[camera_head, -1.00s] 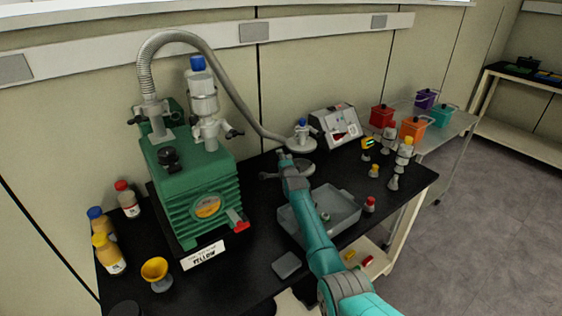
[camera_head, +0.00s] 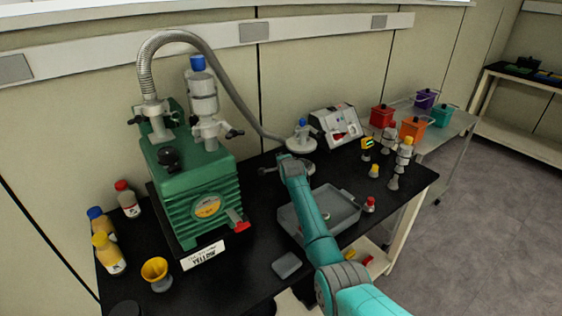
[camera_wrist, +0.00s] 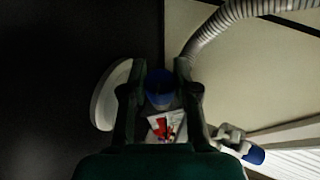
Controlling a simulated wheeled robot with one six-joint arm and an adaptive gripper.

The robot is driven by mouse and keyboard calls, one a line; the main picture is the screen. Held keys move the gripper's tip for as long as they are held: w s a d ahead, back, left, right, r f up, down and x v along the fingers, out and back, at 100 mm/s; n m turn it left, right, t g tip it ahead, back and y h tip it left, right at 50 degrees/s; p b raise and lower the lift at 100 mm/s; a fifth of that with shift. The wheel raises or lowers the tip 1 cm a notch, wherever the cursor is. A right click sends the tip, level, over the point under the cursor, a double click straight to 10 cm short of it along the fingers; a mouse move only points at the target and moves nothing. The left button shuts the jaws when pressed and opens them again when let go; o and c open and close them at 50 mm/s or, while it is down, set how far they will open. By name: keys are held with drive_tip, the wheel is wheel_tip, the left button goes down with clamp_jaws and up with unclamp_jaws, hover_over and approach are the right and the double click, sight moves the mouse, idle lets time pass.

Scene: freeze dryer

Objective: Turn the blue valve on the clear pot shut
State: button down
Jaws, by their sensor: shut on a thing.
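In the wrist view the blue valve (camera_wrist: 158,84) sits between the two fingers of my gripper (camera_wrist: 156,80), which is shut on it. A pale disc (camera_wrist: 106,96) stands close to the left of the valve there. In the head view my gripper (camera_head: 282,157) is just in front of the round pale top of the pot (camera_head: 301,144). A blue knob (camera_head: 302,122) on a pale neck rises over that top; I cannot tell if it is the one I hold. The pot's clear wall is not distinct, and my fingertips are unclear in the head view.
A green pump (camera_head: 195,180) stands to the left, with a grey hose (camera_head: 240,100) arching to the pot. A control box (camera_head: 336,125) is right of the pot. Small valves and fittings (camera_head: 396,165) stand at the right.

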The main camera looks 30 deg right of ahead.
drive_tip(key=g, duration=0.3)
drive_tip(key=shift+n, duration=0.4)
drive_tip(key=shift+n+g+y, duration=0.3)
drive_tip(key=shift+g+y, duration=0.1)
drive_tip(key=shift+g, duration=0.8)
drive_tip(key=shift+f, duration=0.1)
drive_tip(key=c, duration=0.8)
unclamp_jaws()
drive_tip(key=shift+c, duration=0.2)
drive_tip(key=v, duration=1.2)
drive_tip(key=shift+w+a, duration=0.1)
